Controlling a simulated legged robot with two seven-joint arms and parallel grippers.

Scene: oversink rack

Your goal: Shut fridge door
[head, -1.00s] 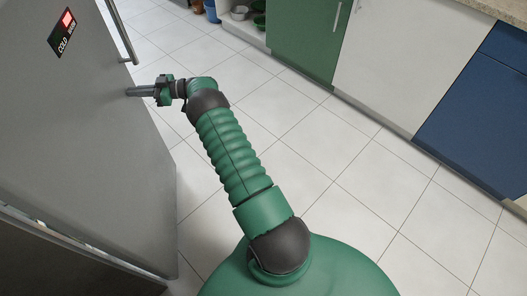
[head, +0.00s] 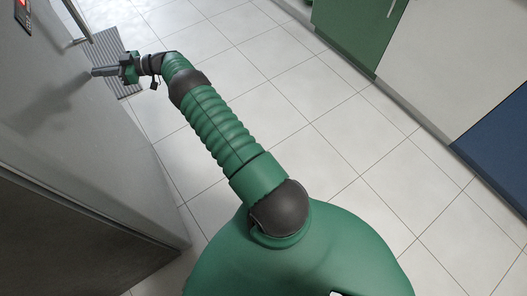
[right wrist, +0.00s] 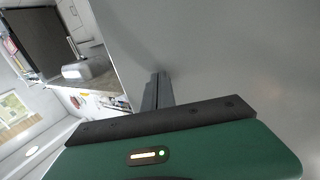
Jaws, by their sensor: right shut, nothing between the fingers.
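The grey fridge door (head: 95,135) fills the left of the head view. It stands ajar, at an angle to the darker fridge body (head: 75,245) at the lower left. A metal handle (head: 76,20) runs along its far side. My right gripper (head: 94,72) is shut and empty, its fingertips at the door's face near the handle. In the right wrist view the shut fingers (right wrist: 157,92) point at the grey door surface (right wrist: 220,60); whether they touch it is unclear. My left gripper is not in view.
A striped grey mat (head: 118,68) lies on the floor beyond the door. Green, white and blue cabinets (head: 455,70) line the right side. The white tiled floor (head: 310,120) between is clear.

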